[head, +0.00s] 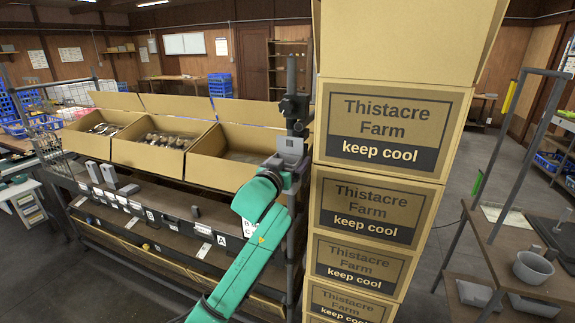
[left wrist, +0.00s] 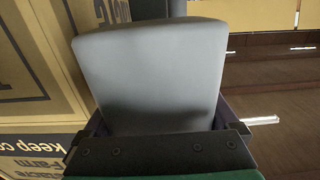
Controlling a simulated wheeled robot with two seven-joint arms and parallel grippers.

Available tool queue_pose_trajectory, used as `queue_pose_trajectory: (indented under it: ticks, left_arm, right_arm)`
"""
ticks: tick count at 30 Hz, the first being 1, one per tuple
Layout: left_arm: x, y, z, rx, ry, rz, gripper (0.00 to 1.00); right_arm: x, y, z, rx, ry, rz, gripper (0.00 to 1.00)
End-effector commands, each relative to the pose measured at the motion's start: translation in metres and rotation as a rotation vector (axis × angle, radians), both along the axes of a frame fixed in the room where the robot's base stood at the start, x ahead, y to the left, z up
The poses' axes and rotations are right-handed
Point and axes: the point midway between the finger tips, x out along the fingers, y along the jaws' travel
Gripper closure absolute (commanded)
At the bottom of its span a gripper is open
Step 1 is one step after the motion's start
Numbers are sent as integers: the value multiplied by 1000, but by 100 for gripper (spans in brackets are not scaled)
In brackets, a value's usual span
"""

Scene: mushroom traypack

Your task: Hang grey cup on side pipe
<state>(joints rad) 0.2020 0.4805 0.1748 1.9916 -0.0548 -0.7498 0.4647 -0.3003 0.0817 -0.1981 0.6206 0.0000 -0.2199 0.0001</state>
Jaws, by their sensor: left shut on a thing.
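The grey cup (head: 291,147) is held up in front of a dark upright pipe (head: 291,75) at the right end of the packing bench. It sits just below a black clamp (head: 294,106) on that pipe; I cannot tell if they touch. My left gripper (head: 284,167) is shut on the cup from below and in front. In the left wrist view the cup (left wrist: 150,75) fills the middle between the gripper fingers (left wrist: 158,122), and hides most of the pipe behind it. My right gripper is not in view.
A tall stack of Thistacre Farm boxes (head: 372,205) stands close to the right of the pipe and my left arm. Open cardboard boxes (head: 160,155), some with mushrooms, line the bench to the left. A table with a grey bowl (head: 533,267) stands at far right.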

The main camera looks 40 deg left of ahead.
Motion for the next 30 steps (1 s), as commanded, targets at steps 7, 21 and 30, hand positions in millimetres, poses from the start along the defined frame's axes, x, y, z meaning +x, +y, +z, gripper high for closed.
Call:
queue_pose_trajectory:
  ticks: [7, 21, 30]
  left_arm:
    - [18, 6, -1, 0, -1, 0, 63]
    - [38, 13, -8, -1, -1, 0, 63]
    - [38, 14, -8, 0, -1, 0, 63]
  right_arm:
    - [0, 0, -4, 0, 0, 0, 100]
    - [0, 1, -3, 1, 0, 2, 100]
    - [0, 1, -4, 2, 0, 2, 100]
